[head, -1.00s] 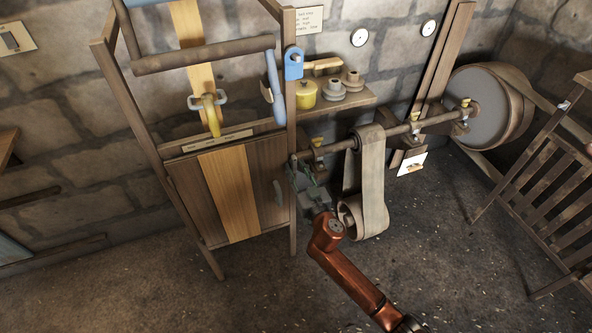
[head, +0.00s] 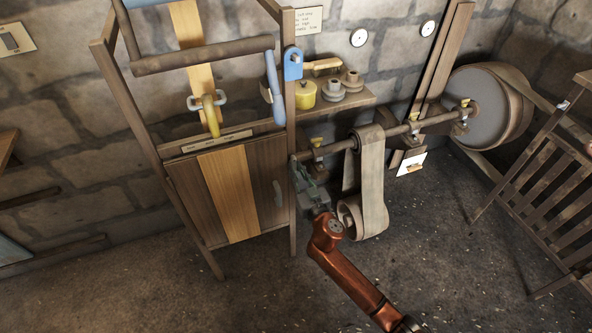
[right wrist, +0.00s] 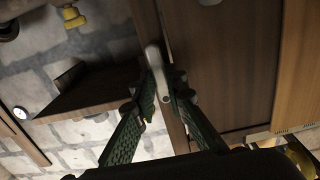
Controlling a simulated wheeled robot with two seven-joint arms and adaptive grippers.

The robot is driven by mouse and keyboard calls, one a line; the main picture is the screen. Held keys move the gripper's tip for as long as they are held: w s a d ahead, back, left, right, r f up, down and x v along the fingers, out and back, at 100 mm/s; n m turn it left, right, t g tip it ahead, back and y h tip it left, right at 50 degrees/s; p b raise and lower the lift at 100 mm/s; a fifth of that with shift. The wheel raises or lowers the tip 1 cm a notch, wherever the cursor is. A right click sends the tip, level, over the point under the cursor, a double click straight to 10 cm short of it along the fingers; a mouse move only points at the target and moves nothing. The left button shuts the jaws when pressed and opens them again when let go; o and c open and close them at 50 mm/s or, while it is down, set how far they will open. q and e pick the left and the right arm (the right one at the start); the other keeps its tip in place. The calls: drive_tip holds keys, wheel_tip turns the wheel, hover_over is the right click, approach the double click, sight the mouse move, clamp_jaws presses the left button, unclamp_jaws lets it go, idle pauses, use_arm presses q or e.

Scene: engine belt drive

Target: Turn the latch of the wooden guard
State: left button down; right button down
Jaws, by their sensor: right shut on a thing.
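The wooden guard (head: 228,195) is a panel of dark and lighter upright boards, held in a wooden frame. My right gripper (head: 298,168) is at the right edge of the guard, beside the frame post. In the right wrist view the fingers of my right gripper (right wrist: 164,95) are shut on a pale, rounded latch (right wrist: 153,56) at the narrow gap between post and guard board. The latch lies roughly along the post. In the head view the gripper covers this spot, so the latch cannot be made out there. My left gripper is not in view.
A loose belt (head: 372,185) hangs from the shaft (head: 405,128) just right of my right gripper. A shelf (head: 350,101) with a yellow pot (head: 305,95) is above. A slatted wooden rack (head: 545,195) stands at the right. The floor in front is clear.

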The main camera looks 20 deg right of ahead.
drive_tip(key=shift+n, duration=0.3)
drive_tip(key=shift+n+p, duration=0.4)
drive_tip(key=shift+n, duration=0.2)
drive_tip(key=shift+r+n+p, duration=0.1)
drive_tip(key=shift+n+p, duration=0.2)
drive_tip(key=shift+n, duration=0.6)
drive_tip(key=n+p, duration=0.1)
drive_tip(key=n, duration=0.3)
drive_tip(key=shift+a, duration=0.1)
drive_tip(key=n+p, duration=0.1)
drive_tip(key=n, duration=0.3)
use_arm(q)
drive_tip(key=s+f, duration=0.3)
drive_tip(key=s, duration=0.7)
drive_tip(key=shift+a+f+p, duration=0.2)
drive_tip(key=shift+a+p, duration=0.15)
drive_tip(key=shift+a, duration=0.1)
use_arm(e)
drive_tip(key=shift+f+n, duration=0.15)
drive_tip(key=shift+n, duration=1.35)
drive_tip(key=shift+f+n, duration=0.1)
drive_tip(key=shift+n, duration=1.4)
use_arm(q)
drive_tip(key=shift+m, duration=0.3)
use_arm(e)
drive_tip(key=shift+a, duration=0.1)
